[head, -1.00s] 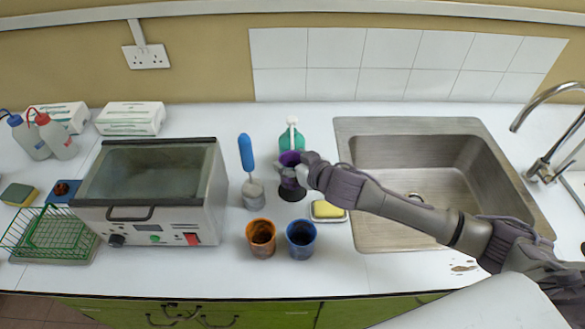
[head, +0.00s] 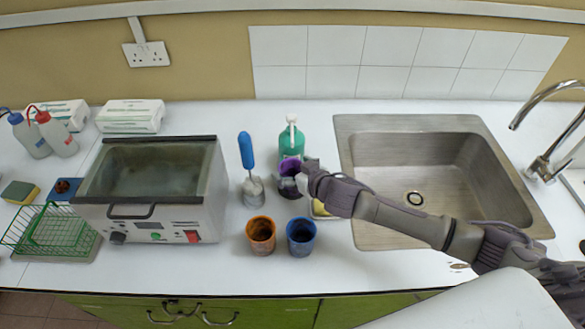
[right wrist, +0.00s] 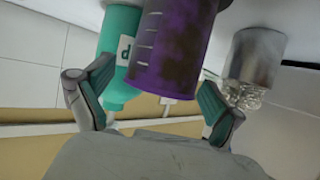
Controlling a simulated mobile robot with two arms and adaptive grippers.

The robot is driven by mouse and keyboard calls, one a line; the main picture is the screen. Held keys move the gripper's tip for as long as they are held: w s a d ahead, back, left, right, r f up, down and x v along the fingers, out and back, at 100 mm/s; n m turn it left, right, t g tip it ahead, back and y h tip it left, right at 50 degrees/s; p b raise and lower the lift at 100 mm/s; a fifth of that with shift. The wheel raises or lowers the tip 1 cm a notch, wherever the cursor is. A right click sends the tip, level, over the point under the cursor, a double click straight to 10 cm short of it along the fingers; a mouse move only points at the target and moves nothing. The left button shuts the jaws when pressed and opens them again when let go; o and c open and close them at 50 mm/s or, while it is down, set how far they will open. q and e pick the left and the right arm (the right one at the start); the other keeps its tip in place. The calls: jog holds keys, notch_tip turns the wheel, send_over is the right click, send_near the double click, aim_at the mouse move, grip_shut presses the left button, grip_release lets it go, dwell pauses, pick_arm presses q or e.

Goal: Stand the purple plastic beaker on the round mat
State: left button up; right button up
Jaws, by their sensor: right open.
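The purple plastic beaker (head: 290,166) is beside the green pump bottle, over the far part of the dark round mat (head: 289,190) in the head view. The gripper hides part of its lower side, so I cannot tell whether its base touches the mat. My right gripper (head: 303,174) is at the beaker's right side. In the right wrist view the stained beaker (right wrist: 172,48) appears between the two spread fingers of the gripper (right wrist: 150,92), with a gap on each side. The beaker's base is out of that view. My left gripper is not in view.
A green pump bottle (head: 291,142) stands behind the beaker; a blue-handled tool (head: 247,152) stands to its left. Orange (head: 261,236) and blue (head: 301,237) beakers stand in front. A sponge (head: 318,209) is partly behind my arm. The sink (head: 372,239) is right, the bath (head: 160,215) left.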

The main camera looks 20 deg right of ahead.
jog(key=shift+r, duration=0.25)
jog(key=b+v, duration=0.1)
jog(key=v, duration=1.1)
jog(key=shift+b, duration=0.4)
